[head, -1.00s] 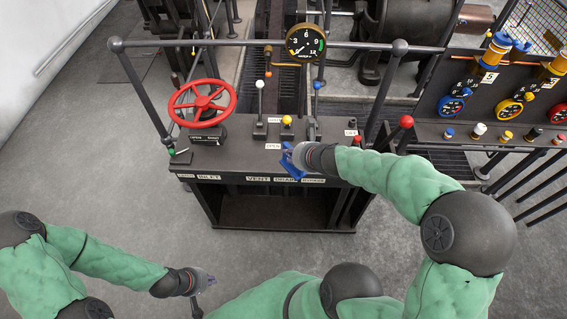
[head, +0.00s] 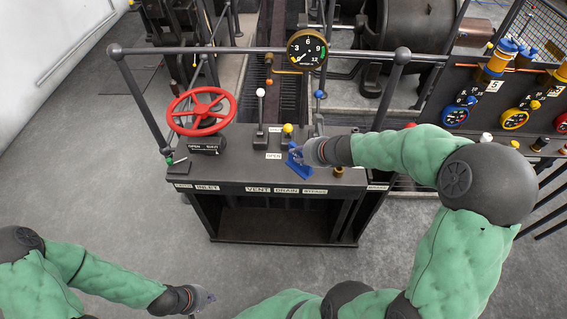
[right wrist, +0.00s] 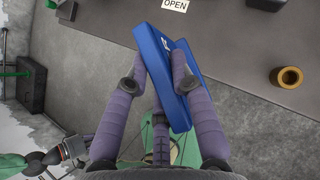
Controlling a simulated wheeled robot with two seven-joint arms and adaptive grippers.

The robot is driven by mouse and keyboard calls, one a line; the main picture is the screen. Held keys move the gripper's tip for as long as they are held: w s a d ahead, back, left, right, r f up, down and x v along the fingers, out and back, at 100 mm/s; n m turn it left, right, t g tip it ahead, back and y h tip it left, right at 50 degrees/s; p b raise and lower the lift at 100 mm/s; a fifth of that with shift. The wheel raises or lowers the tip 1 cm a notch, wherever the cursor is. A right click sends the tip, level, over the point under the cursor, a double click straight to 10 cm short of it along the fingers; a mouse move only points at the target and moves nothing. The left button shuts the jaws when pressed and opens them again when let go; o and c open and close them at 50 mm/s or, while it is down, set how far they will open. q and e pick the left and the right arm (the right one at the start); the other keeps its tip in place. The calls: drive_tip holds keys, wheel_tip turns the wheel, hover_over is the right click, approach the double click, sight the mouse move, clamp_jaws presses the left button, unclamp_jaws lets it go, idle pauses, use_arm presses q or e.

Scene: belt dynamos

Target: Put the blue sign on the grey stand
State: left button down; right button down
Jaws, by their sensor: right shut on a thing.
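The blue sign (head: 298,164) is in my right gripper (head: 312,153), over the front middle of the dark grey stand (head: 232,173). In the right wrist view, the fingers of the right gripper (right wrist: 158,88) close on both sides of the blue sign (right wrist: 160,62), which is tilted. I cannot tell whether the sign touches the stand's top. The stand's top also shows in the right wrist view (right wrist: 235,55). My left gripper (head: 207,298) is low in the head view, in front of the stand and away from it; its finger gap is too small to judge.
On the stand are a red handwheel (head: 201,112), a white-knobbed lever (head: 260,110), a yellow knob (head: 288,129) and a brass collar (head: 338,171). A rail with a round gauge (head: 307,49) crosses behind. A gauge panel (head: 490,90) stands right. The floor in front is clear.

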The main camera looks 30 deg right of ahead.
drive_tip(key=shift+s+d+f+b+x, duration=0.15)
drive_tip(key=shift+b+x, duration=0.9)
drive_tip(key=shift+x, duration=1.05)
drive_tip(key=shift+s+f+b+x, duration=0.25)
drive_tip(key=shift+b+x, duration=0.85)
drive_tip(key=shift+x, duration=1.05)
drive_tip(key=shift+s+d+f+b+x, duration=0.1)
drive_tip(key=shift+s+f+b+x, duration=0.15)
drive_tip(key=shift+b+x, duration=1.35)
drive_tip(key=shift+w+a+f+p, duration=0.15)
drive_tip(key=shift+w+f+p, duration=0.2)
drive_tip(key=shift+w+p, duration=0.1)
drive_tip(key=shift+f, duration=0.15)
drive_tip(key=c, duration=1.1)
unclamp_jaws()
drive_tip(key=shift+o, duration=0.2)
